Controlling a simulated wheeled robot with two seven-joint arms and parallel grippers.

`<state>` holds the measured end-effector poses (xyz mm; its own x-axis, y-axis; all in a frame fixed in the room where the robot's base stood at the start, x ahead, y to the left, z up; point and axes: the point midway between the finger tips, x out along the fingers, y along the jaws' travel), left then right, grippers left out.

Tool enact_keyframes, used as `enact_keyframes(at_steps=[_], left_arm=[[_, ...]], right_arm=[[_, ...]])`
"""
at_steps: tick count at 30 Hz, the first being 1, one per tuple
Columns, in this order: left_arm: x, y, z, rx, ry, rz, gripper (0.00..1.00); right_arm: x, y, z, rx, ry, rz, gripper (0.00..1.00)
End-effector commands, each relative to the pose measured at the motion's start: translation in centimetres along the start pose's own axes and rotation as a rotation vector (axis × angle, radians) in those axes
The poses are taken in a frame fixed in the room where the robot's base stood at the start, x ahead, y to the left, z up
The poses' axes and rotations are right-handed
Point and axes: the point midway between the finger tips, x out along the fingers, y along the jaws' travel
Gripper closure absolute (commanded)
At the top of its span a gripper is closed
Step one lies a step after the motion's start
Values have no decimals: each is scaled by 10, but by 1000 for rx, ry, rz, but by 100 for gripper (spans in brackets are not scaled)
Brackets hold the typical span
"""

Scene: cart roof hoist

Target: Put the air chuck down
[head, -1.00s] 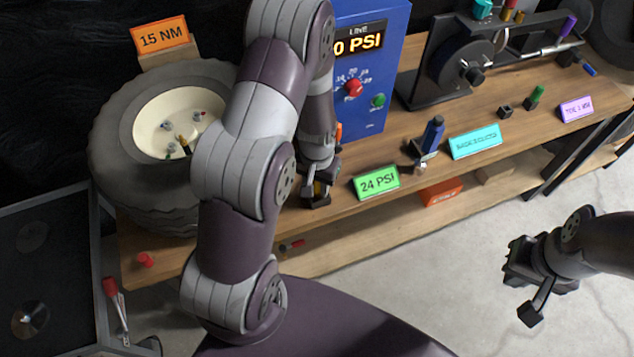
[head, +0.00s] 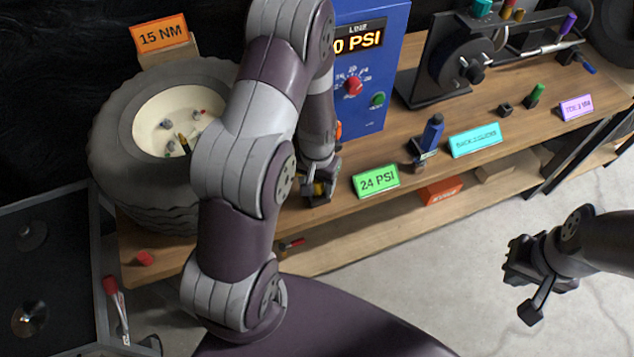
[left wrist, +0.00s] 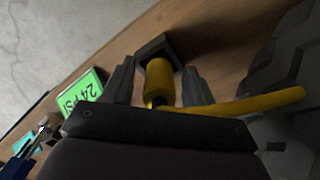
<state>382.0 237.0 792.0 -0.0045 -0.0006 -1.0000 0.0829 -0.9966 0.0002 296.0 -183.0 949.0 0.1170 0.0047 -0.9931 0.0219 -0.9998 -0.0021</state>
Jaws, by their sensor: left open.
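The air chuck (left wrist: 159,82) is a yellow cylinder with a yellow hose (left wrist: 250,104) running off to the right in the left wrist view. Its far end is at a dark square block (left wrist: 153,47) on the wooden bench; I cannot tell whether it is seated in it. My left gripper (left wrist: 158,88) is open, with one finger on each side of the chuck and gaps visible. In the head view my left gripper (head: 319,190) is low over the bench's front edge, its arm hiding part of the bench. My right gripper (head: 526,284) is open and empty above the floor.
A blue inflator box (head: 372,60) stands behind my left gripper. A green 24 PSI sign (head: 376,181) is just right of it. A tyre on a cream rim (head: 150,120) lies at left. A blue-handled tool (head: 431,135) stands further right on the bench (head: 405,150).

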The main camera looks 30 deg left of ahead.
Motion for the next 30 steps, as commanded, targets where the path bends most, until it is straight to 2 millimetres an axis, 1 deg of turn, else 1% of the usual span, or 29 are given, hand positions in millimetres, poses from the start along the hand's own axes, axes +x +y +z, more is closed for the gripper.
enact_keyframes(at_steps=[1,9,12,16,17,19,21,24,26,30], left_arm=[[-14,0,-2,0,7,0,42],[-88,0,-2,0,7,-1,42],[-107,0,-1,0,6,0,42],[-124,3,3,6,11,-1,42],[-131,8,9,15,20,-1,42],[-148,24,35,48,55,0,42],[-159,37,62,78,90,3,42],[-166,46,87,104,120,8,42],[-166,47,92,106,124,8,42],[-166,46,91,105,122,8,42]], right_arm=[[-4,0,-1,0,1,0,100],[-8,0,-1,0,0,0,100],[-9,0,-1,0,0,0,100],[-10,0,-1,0,0,0,100],[-10,0,-1,0,0,0,100],[-10,0,-1,0,0,0,100],[-9,0,-1,0,0,0,100],[-9,0,-1,0,0,0,100],[-9,0,-1,0,0,0,100],[-9,0,-1,0,0,0,100]])
